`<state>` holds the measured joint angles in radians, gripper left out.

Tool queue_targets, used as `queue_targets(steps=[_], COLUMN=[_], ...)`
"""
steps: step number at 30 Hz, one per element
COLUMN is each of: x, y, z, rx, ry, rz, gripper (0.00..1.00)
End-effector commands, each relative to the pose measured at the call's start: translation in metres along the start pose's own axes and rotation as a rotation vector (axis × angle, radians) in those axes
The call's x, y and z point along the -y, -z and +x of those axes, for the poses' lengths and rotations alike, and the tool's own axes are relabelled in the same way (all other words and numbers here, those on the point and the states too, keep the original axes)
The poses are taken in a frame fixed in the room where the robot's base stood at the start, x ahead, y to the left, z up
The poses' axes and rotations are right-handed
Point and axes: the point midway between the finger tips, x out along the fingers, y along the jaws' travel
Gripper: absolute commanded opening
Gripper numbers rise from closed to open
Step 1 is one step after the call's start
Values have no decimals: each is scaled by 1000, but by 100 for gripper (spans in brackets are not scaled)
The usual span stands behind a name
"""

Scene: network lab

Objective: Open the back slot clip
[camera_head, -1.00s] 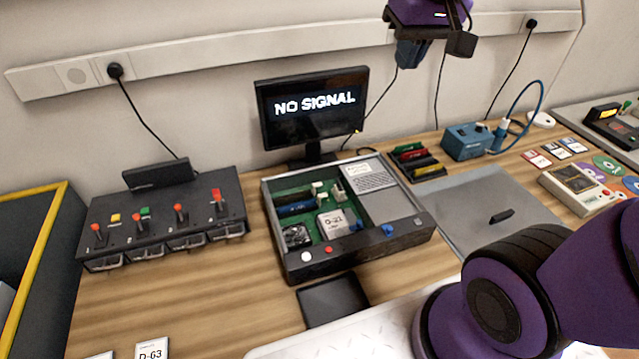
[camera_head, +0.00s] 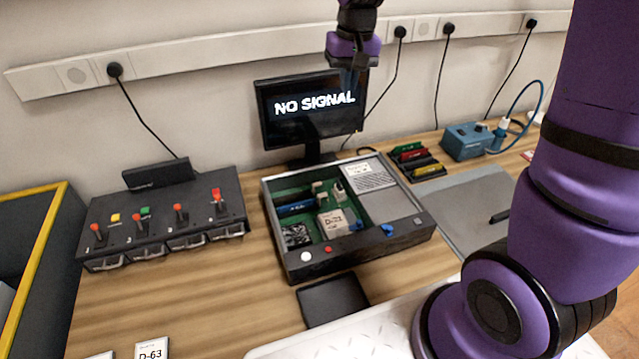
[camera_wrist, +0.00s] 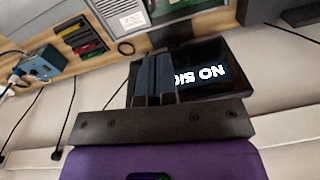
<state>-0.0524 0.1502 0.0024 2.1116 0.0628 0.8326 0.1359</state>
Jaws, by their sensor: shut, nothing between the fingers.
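The open grey case (camera_head: 408,240) stands on the bench with a green board inside. At the board's back left lies a slot with a dark stick, and a blue stick (camera_head: 296,208) lies in front of it. Small pale clip-like parts (camera_head: 318,188) stand near the right ends of these slots. I cannot tell which is the back slot clip or how it is set. My gripper (camera_head: 350,66) is high above and behind the case, in front of the monitor's top right. In the wrist view its fingers (camera_wrist: 153,78) are together and empty, and part of the case shows at the top.
The monitor (camera_head: 310,108) reads "NO SIGNAL" behind the case. A lever box (camera_head: 165,222) stands left. A rack of coloured sticks (camera_head: 418,162) and a blue box (camera_head: 466,142) stand right. A black tray (camera_head: 333,300) lies in front. Cables hang from the wall strip.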

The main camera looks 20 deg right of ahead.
Motion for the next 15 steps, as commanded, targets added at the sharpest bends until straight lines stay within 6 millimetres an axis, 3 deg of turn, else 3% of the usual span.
queue_targets(steps=[15], x=[16], y=[54], z=[103], rx=[130], ry=[-13], rz=[44], gripper=[0])
